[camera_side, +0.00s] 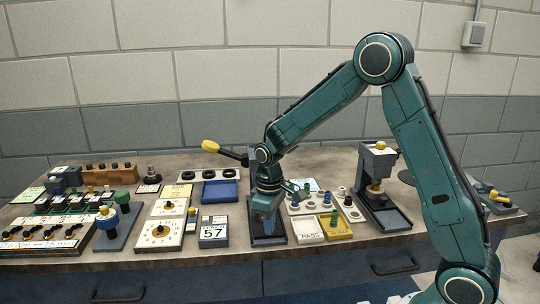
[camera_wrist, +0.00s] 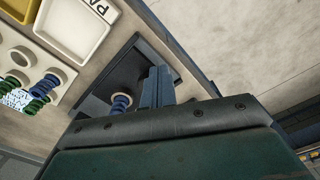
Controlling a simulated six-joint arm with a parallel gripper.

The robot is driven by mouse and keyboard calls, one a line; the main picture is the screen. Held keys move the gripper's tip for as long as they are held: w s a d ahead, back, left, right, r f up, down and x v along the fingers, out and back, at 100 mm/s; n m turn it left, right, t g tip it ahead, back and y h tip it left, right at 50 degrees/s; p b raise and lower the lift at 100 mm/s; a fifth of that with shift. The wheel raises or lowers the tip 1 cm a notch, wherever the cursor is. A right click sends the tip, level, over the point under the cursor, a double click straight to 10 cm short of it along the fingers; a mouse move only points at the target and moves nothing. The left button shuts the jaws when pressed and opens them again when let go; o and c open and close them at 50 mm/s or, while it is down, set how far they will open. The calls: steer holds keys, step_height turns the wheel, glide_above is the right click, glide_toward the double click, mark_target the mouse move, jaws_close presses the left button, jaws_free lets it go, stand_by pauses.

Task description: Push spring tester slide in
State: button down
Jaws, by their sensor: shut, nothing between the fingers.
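The spring tester has a dark base (camera_side: 277,238) at the front middle of the bench and a lever with a yellow knob (camera_side: 210,146) reaching out to the left behind. My gripper (camera_side: 266,230) points down over this base, its blue-grey fingers shut and empty. In the wrist view the fingers (camera_wrist: 156,82) reach over the dark base (camera_wrist: 95,103), and a blue coil spring (camera_wrist: 121,103) stands just left of them. I cannot tell whether the fingertips touch the slide. My gripper body hides the near part of the tester, and the slide's edges are not clear.
Right of the tester are a spring rack (camera_side: 327,205), a white PASS tray (camera_side: 306,231) and a yellow tray (camera_side: 337,232). A dark press (camera_side: 390,217) stands further right. A block marked 57 (camera_side: 213,231) and dial boards (camera_side: 160,236) stand close on the left.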

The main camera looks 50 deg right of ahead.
steer(key=shift+w+d, duration=0.15)
stand_by(0.3)
steer(key=shift+w+d, duration=2.3)
steer(key=shift+r, duration=0.1)
steer(key=shift+s+a+r, duration=0.9)
stand_by(0.3)
